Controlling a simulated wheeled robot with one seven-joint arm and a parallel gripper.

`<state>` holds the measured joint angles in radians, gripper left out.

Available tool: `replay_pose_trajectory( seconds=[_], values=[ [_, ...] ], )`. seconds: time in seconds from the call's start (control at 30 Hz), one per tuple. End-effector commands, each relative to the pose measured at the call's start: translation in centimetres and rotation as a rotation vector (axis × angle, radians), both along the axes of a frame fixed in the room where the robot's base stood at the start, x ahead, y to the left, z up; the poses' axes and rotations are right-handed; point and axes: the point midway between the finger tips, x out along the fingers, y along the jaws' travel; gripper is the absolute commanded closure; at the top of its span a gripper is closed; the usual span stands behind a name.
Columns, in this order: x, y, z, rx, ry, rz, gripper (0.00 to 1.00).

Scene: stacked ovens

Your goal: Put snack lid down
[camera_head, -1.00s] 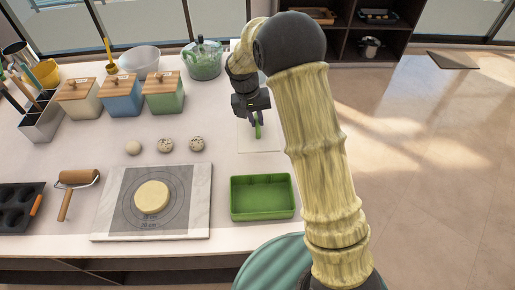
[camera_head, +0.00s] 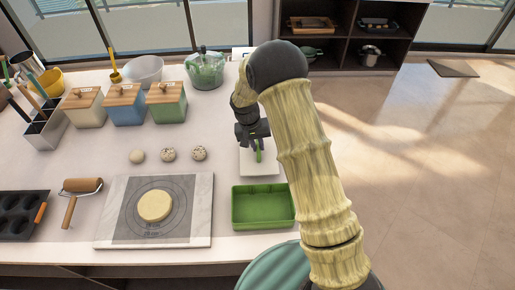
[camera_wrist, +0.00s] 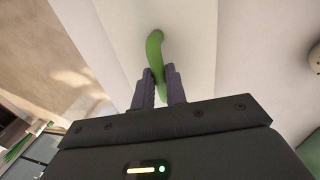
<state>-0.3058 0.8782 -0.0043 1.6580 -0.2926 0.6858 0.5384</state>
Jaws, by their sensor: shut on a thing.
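The snack lid (camera_head: 259,170) looks like a pale, flat square panel with a green curved handle (camera_head: 259,156). My gripper (camera_head: 255,148) is shut on that handle, just behind the green tray-like box. In the wrist view, the green handle (camera_wrist: 155,52) stands between my two dark fingers (camera_wrist: 160,85), with the pale lid surface (camera_wrist: 185,35) behind it. Whether the lid touches the counter or hangs just above it, I cannot tell. The open green box (camera_head: 264,222) sits at the counter's front right, close in front of the lid.
A marble board (camera_head: 110,235) with a dough disc (camera_head: 155,206) lies left of the box. Several dough balls (camera_head: 168,155), wooden-lidded canisters (camera_head: 124,103) and a green-tinted glass pot (camera_head: 205,68) stand further back. A rolling pin (camera_head: 82,185) lies left. Counter between balls and lid is clear.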

Motion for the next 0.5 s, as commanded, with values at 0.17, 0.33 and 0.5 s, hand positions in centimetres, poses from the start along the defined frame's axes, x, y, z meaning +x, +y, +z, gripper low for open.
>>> replay_pose_trajectory(
  seconds=[0.17, 0.33, 0.5],
  values=[
    [-0.1, 0.0, -2.2, -0.002, 0.003, 0.001, 1.0],
    [0.0, 0.1, -2.6, -0.001, -0.001, 0.002, 1.0],
    [0.0, 0.0, -2.7, -0.001, 0.0, 0.001, 1.0]
  ],
)
